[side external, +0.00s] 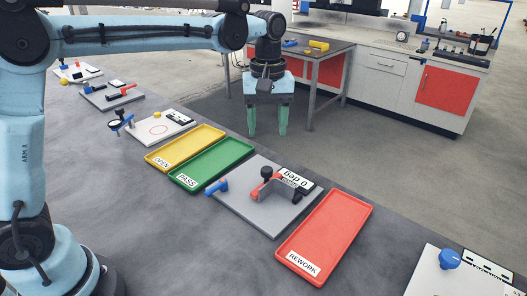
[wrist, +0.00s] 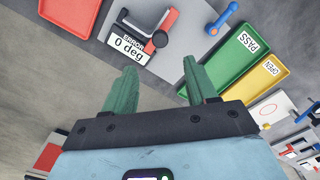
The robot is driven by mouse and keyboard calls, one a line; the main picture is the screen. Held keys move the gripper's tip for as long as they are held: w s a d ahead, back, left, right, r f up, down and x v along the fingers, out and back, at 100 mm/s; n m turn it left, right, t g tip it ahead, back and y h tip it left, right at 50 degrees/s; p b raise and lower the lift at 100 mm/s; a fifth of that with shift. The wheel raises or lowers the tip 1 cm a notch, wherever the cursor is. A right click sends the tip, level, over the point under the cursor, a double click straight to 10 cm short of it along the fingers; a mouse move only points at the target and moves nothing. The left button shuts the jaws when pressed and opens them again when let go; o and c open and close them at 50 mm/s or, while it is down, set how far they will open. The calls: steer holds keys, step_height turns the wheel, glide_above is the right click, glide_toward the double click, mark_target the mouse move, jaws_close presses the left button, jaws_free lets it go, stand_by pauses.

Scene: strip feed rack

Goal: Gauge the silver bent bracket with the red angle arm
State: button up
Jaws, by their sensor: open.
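My gripper (side external: 267,133) hangs open and empty with its green fingers pointing down, above and behind the green tray and apart from the gauge. In the wrist view my open fingers (wrist: 160,68) have nothing between them. The red angle arm (side external: 266,188) lies on a grey gauge plate (side external: 237,207), beside a black knob (side external: 267,172). It also shows in the wrist view (wrist: 153,50). A blue handle (side external: 216,187) is at the plate's left.
Yellow OPEN tray (side external: 186,147), green PASS tray (side external: 212,163) and red REWORK tray (side external: 325,236) look empty. A white plate with a red circle (side external: 158,129) stands beyond the yellow tray. A blue knob (side external: 450,259) is at the lower right. The near bench strip is clear.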

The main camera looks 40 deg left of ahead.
mark_target(267, 169)
step_height(267, 169, down, 11)
steer(key=shift+f, duration=0.1)
stand_by(0.4)
jaws_close()
